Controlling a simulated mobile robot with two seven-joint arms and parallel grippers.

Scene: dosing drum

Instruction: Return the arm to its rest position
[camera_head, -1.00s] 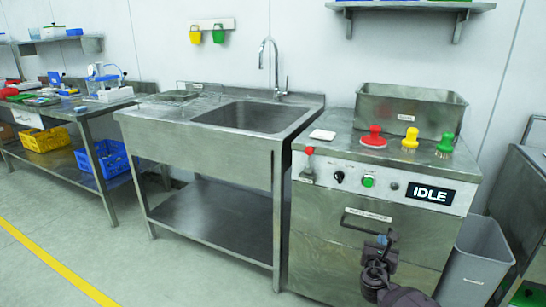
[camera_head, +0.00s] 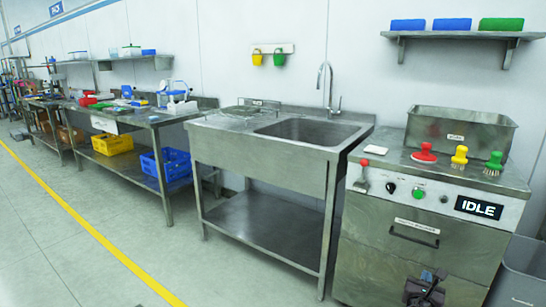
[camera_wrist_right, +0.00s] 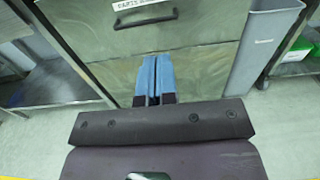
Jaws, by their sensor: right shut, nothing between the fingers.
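My right gripper (camera_head: 424,290) shows at the bottom of the head view, in front of the lower cabinet of the dosing drum machine (camera_head: 378,250). In the right wrist view its two blue fingers (camera_wrist_right: 153,80) lie side by side, closed with nothing between them. They point toward the cabinet front, below the drawer handle (camera_wrist_right: 146,17). The handle also shows in the head view (camera_head: 414,236), above the gripper. The machine's display reads IDLE. My left gripper is not in view.
A steel sink unit (camera_head: 265,149) stands left of the machine. A grey bin (camera_head: 520,275) stands at its right. Red, yellow and green brushes (camera_head: 459,157) and a steel tub (camera_head: 460,132) are on the machine top. The floor (camera_head: 75,245) at left is clear.

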